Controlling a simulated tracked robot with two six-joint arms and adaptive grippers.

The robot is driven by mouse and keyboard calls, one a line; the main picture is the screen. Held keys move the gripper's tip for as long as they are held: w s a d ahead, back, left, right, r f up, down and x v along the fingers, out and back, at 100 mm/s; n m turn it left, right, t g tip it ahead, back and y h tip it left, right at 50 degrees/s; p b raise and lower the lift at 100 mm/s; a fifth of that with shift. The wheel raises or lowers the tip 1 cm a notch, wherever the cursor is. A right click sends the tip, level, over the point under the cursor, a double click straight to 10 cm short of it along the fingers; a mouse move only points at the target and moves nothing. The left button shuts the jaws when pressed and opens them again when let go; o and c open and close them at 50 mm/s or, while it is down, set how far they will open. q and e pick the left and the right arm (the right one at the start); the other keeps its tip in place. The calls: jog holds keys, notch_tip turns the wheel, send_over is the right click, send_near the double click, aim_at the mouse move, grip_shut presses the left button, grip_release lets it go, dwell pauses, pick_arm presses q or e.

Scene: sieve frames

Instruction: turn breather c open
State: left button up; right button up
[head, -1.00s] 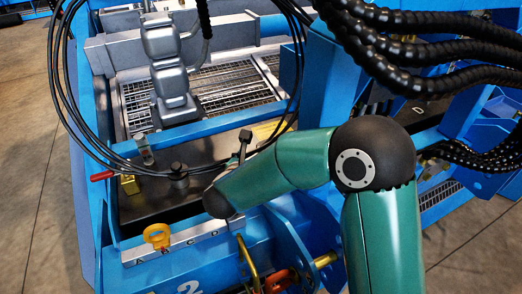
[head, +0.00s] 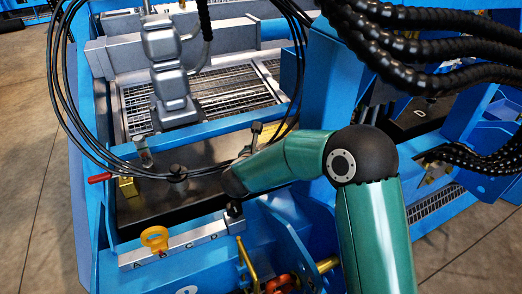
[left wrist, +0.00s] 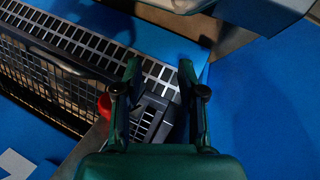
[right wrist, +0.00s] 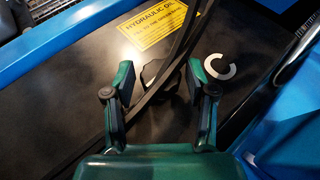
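Breather C, a dark faceted knob (right wrist: 151,72), is on the black tank top (right wrist: 75,85) beside a white letter C (right wrist: 219,66) in the right wrist view. My right gripper (right wrist: 160,76) is open, with its fingers on either side of the knob. A gap shows between the knob and the right finger; touch on the left is unclear. A dark hose crosses the knob and hides part of it. In the head view my right wrist hides the fingers and this knob. My left gripper (left wrist: 160,70) is open and empty, over a grating and blue frame.
A yellow hydraulic oil plate (right wrist: 155,27) lies behind the knob. Another dark capped fitting (head: 177,175) and a red-handled valve (head: 100,178) are on the tank's left. Black hoses loop above the tank.

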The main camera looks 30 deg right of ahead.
jog(key=c, duration=0.8)
jog(key=shift+o, duration=0.2)
jog(key=shift+a, duration=0.15)
jog(key=shift+f+n+t+b, duration=0.15)
jog(key=shift+n+t+b, duration=0.15)
jog(key=shift+b, duration=0.45)
jog(key=n+t+y+b, duration=0.1)
jog(key=b, duration=0.2)
jog(key=n+t+y+b, duration=0.1)
jog(key=n+y+b, duration=0.1)
jog(key=b, duration=0.1)
jog(key=shift+s+d+f, duration=0.1)
jog(key=shift+s+d, duration=0.05)
jog(key=shift+d, duration=0.2)
jog(key=shift+n+y+b, duration=0.5)
jog(key=shift+n+y, duration=0.1)
jog(key=shift+y, duration=0.3)
jog(key=shift+d+r+n+t+y, duration=0.1)
jog(key=shift+r+n+t+y, duration=0.2)
jog(key=shift+n+y, duration=0.35)
